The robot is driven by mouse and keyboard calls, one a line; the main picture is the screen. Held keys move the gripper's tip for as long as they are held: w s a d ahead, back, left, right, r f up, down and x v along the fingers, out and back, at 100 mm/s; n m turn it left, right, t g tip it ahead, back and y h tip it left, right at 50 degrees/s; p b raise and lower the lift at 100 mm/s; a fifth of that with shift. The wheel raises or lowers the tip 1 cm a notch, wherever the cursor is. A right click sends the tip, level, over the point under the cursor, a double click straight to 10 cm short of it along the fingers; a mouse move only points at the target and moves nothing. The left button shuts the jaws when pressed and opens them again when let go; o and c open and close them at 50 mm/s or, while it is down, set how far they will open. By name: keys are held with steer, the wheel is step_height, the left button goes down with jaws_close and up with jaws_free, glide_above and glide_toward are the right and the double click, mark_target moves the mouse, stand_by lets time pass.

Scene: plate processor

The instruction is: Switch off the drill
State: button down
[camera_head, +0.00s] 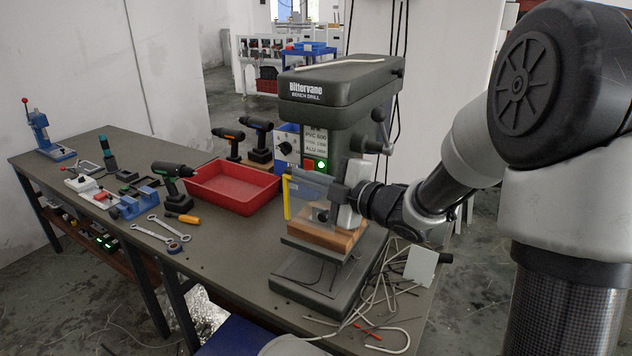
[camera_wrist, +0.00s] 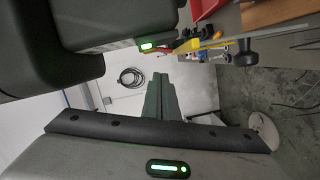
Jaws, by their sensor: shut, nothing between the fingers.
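The drill (camera_head: 340,82) is a dark green-grey bench drill labelled "Bittervane" on the right of the bench. A green-lit button (camera_head: 321,165) glows on its front panel, beside a white sign. In the wrist view, the drill's dark housing (camera_wrist: 85,22) fills the upper left, and a green light (camera_wrist: 148,45) shows at its lower edge. My gripper (camera_head: 300,178) is in front of the drill, just below the lit button, pointing left. Its fingers (camera_wrist: 160,78) are shut and empty, and appear apart from the button. The arm partly hides the drill's lower front.
A yellow-edged guard (camera_head: 287,197) and a wooden block (camera_head: 325,235) are below. A red tray (camera_head: 232,188), cordless drills and wrenches lie left. Loose wires (camera_head: 385,300) cover the right bench edge.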

mark_target(308, 168)
steer(key=shift+w+d+f, duration=0.25)
steer(key=shift+w+d, duration=0.2)
steer(key=shift+w, duration=0.1)
steer(key=shift+w+d+f, duration=0.2)
steer(key=shift+w+d, duration=0.2)
steer(key=shift+w, duration=0.1)
steer(key=shift+f, duration=0.1)
